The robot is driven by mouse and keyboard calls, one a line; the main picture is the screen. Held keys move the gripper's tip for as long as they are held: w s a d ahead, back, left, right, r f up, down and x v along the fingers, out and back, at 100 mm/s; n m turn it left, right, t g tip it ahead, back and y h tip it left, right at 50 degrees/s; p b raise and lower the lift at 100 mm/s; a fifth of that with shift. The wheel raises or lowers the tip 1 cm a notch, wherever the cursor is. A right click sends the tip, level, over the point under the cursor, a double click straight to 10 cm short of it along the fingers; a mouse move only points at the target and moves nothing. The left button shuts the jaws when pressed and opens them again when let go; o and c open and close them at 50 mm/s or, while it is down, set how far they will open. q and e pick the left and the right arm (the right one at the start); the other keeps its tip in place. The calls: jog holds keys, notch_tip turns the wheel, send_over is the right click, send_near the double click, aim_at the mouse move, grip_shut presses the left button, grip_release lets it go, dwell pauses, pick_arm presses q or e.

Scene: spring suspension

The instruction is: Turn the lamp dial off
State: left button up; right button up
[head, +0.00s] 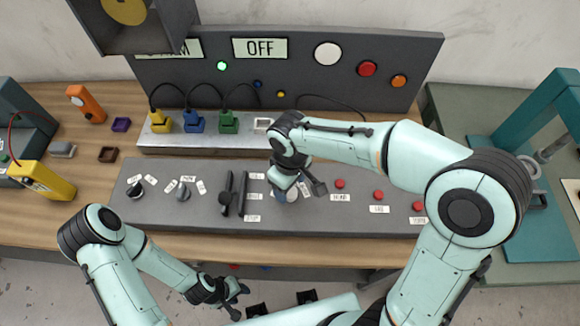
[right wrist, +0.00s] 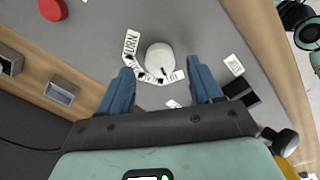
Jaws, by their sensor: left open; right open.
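A round white knob (right wrist: 160,58) is on the grey panel, ringed by small white labels, one reading "TURN". It also shows in the head view (head: 292,196), partly covered by my right gripper (head: 297,188). In the right wrist view my right gripper (right wrist: 163,76) is open, with its blue fingers on either side of the knob's near edge; I cannot tell whether they touch it. A black dial (head: 135,191) and a grey dial (head: 183,193) are at the panel's left. The labels are too small to tell which is the lamp's. My left gripper (head: 238,300) is open and empty, below the table's front edge.
Black sliders (head: 233,196) stand left of the white knob, and red buttons (head: 340,184) to its right. Behind are coloured plugs with cables (head: 194,122), a sign reading "OFF" (head: 260,48) and a lit green light (head: 222,66). A teal frame (head: 520,120) stands at right.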

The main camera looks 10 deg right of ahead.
pick_arm(q)
jog(key=shift+w+r+p, duration=0.6)
jog(key=shift+w+r, duration=0.1)
jog(key=shift+r, duration=0.2)
pick_arm(e)
notch_tip(320, 180, up, 11)
jog(key=shift+f, duration=0.15)
